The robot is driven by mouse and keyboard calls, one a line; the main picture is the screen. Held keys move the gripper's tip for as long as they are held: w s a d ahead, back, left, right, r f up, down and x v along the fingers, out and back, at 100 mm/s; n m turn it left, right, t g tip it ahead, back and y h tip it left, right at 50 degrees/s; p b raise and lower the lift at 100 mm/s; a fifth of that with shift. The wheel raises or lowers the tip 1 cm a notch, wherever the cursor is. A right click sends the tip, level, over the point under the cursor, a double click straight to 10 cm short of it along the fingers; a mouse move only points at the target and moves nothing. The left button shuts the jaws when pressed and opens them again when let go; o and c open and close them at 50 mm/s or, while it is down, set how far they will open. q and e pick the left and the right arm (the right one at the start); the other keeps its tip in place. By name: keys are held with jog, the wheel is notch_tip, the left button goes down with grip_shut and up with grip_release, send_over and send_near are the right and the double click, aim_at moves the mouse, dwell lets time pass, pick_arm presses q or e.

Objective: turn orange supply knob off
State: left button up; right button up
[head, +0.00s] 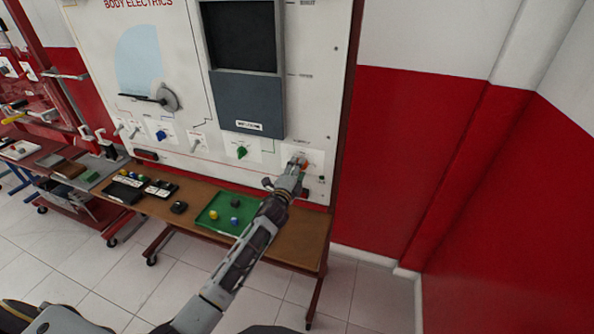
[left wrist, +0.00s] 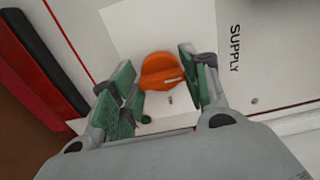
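The orange supply knob (left wrist: 160,72) sits on a white plate of the panel in the left wrist view, beside the printed word SUPPLY. My left gripper (left wrist: 157,80) is open, with its green-padded fingers on either side of the knob. Small gaps seem to show between pads and knob; I cannot tell whether either pad touches. In the head view my left gripper (head: 298,167) reaches the lower right of the white board (head: 315,100) and hides most of the knob (head: 305,165). My right gripper is not in view.
A green knob (head: 242,152) and a blue knob (head: 161,135) sit further left on the board. Below is a brown bench (head: 285,240) with a green tray (head: 213,225) of small coloured pieces. A red and white wall (head: 420,150) stands to the right.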

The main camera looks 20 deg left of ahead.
pick_arm(q)
jog(key=o, duration=0.4)
jog(key=s, duration=1.2)
jog(key=shift+a, duration=0.2)
dwell(0.5)
dwell(0.5)
